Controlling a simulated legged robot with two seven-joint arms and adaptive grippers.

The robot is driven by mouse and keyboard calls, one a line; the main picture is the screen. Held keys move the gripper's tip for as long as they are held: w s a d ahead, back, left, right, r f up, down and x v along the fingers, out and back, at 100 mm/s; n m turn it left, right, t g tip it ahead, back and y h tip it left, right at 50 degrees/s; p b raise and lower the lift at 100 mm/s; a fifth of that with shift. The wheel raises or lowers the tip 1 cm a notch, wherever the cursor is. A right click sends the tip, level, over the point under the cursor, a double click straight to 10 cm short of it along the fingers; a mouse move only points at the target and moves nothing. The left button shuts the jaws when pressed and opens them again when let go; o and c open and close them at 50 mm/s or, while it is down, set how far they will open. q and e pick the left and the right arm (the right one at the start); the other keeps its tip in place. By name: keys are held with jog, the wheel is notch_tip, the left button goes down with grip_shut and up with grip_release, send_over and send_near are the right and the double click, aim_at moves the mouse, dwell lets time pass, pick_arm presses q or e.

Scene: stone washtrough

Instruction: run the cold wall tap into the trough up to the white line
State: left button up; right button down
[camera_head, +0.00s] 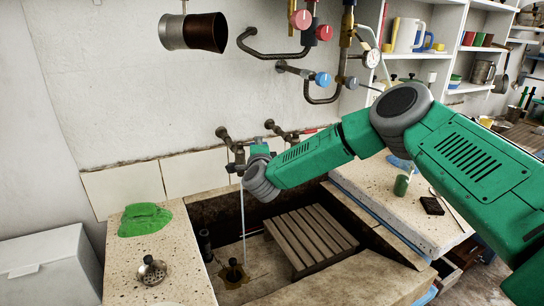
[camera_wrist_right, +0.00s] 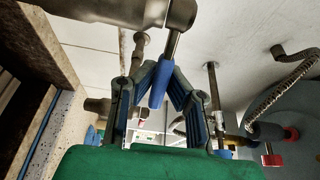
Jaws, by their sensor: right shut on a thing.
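The wall tap (camera_head: 235,160) is on the left above the trough (camera_head: 350,283). A thin stream of water (camera_head: 243,215) falls from it to the trough floor by the brass drain fitting (camera_head: 233,274). My right gripper (camera_wrist_right: 162,78) is shut on the tap's blue lever (camera_wrist_right: 160,88), a finger on each side. In the head view my wrist hides most of the gripper and lever. A metal strainer-like plug (camera_head: 151,271) lies on the left ledge, apart from the drain. I cannot make out the white line or a water level. My left gripper is out of view.
A slatted wooden rack (camera_head: 310,240) stands inside the trough. A green cloth (camera_head: 144,219) lies on the left ledge. Red and blue valves (camera_head: 301,20) and pipes are on the wall above.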

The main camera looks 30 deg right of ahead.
pick_arm(q)
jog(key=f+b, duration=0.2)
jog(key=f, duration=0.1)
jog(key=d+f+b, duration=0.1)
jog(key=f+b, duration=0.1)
jog(key=b, duration=0.1)
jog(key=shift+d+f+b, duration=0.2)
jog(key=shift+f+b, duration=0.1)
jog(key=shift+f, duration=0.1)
pick_arm(e)
jog(key=s+m+g+h, duration=0.1)
jog(key=m+g+h, duration=0.1)
jog(key=a+m+g+h, duration=0.1)
jog(key=m+g+h, duration=0.1)
jog(key=h, duration=0.1)
jog(key=s+a+m+g+h, duration=0.1)
jog(key=m+g+h, duration=0.1)
jog(key=shift+s+f+m+g+h, duration=0.1)
jog(key=shift+s+m+g+h, duration=0.2)
jog(key=shift+s+m, duration=0.1)
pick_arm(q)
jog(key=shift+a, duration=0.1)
pick_arm(e)
jog(key=shift+w+a, duration=0.1)
jog(key=c, duration=1.6)
grip_release()
